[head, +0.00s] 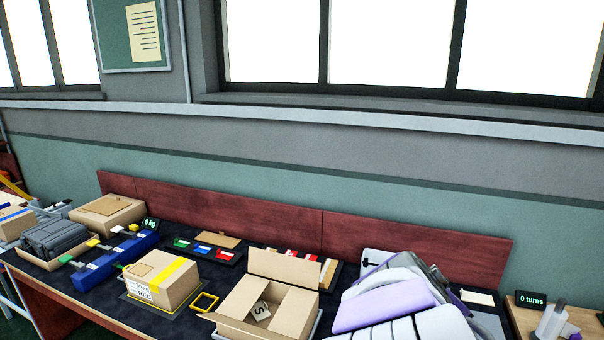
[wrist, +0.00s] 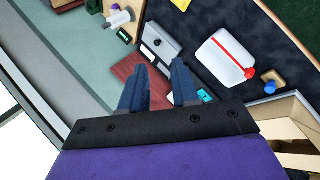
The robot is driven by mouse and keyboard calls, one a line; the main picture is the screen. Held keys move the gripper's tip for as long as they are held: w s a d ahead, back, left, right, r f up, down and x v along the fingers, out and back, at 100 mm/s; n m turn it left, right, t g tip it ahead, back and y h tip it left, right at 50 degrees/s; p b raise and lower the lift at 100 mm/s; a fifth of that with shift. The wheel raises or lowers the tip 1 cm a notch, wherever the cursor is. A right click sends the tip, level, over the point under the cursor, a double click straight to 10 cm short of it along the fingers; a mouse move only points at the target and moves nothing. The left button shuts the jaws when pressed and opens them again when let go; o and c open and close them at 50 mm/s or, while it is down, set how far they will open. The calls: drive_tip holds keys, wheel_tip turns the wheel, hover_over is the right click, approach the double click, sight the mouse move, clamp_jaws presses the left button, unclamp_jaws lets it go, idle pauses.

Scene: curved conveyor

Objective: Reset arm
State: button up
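My gripper (wrist: 158,68) shows in the wrist view as two dark blue fingers spread apart, with nothing between them. It points down over the workbench end, above a grey device (wrist: 160,42) and dark red board (wrist: 128,72). In the head view my white and purple arm (head: 395,300) is folded low at the right, and the fingers cannot be made out there. It hides part of the bench behind it.
The bench (head: 115,305) holds an open cardboard box (head: 285,262), a yellow-taped box (head: 190,284) and a grey case (head: 55,236). A white pouch with a red cap (wrist: 222,58) and a blue cylinder (wrist: 270,87) show in the wrist view. A side table (head: 590,322) stands at the right.

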drive_tip(key=s+a+f+m+g+y, duration=0.1)
drive_tip(key=s+a, duration=0.3)
drive_tip(key=s, duration=0.4)
drive_tip(key=s+a+f+m+g+y, duration=0.1)
drive_tip(key=s+a+f+y, duration=0.3)
drive_tip(key=s, duration=0.5)
drive_tip(key=s+a+f+m+g+y, duration=0.1)
drive_tip(key=s+a+f+g+y, duration=0.1)
drive_tip(key=s+a, duration=0.3)
drive_tip(key=s+g, duration=0.1)
drive_tip(key=s, duration=0.2)
drive_tip(key=shift+s+a+f+m+y, duration=0.25)
drive_tip(key=shift+a+f+m+y, duration=0.05)
drive_tip(key=shift+m, duration=0.1)
drive_tip(key=shift+w, duration=0.15)
